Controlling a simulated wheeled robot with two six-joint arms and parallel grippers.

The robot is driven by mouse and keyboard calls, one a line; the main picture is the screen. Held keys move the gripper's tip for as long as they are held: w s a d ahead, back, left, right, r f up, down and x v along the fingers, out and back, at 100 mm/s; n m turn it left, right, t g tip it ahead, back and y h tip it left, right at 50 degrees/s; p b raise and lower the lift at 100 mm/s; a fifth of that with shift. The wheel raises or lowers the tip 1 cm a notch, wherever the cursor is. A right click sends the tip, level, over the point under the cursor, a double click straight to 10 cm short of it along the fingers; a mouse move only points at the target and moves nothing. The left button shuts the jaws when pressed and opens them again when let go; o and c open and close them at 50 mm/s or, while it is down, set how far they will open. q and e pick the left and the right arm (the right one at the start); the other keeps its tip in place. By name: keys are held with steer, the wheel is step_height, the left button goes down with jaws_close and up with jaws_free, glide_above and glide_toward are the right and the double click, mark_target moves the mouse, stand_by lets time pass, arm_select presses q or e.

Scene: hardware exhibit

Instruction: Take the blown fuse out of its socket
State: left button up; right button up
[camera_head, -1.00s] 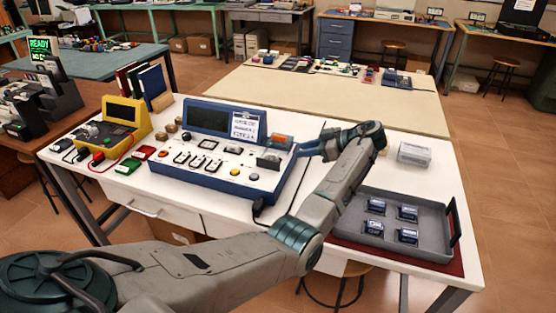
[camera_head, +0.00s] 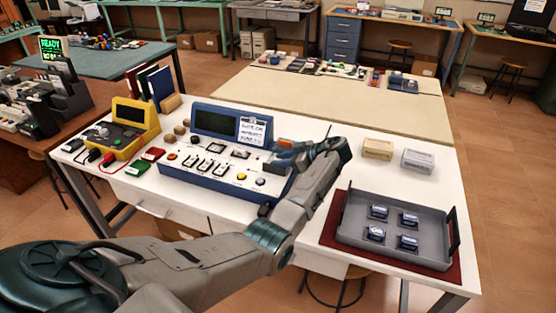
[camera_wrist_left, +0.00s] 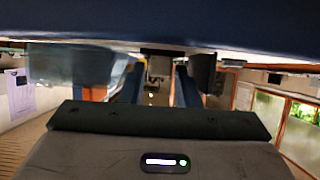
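The blue test panel (camera_head: 215,178) stands on the white table, with a screen, switches and buttons. My left gripper (camera_head: 276,156) is at the panel's right rear part, beside an orange piece (camera_head: 287,143). In the left wrist view the two fingers (camera_wrist_left: 158,88) stand apart, with a small dark part (camera_wrist_left: 158,65) beyond the gap between them. I cannot tell whether that part is the blown fuse or its socket. The gripper hides that corner of the panel in the head view. My right gripper is not in view.
A grey tray (camera_head: 345,231) with several small blue-and-white blocks lies on a red mat at the right. Two small boxes, one beige (camera_head: 377,149) and one grey (camera_head: 418,161), stand behind it. A yellow meter (camera_head: 130,128) is left of the panel.

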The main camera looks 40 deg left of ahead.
arm_select(q)
steer(key=shift+f, duration=0.1)
jaws_close()
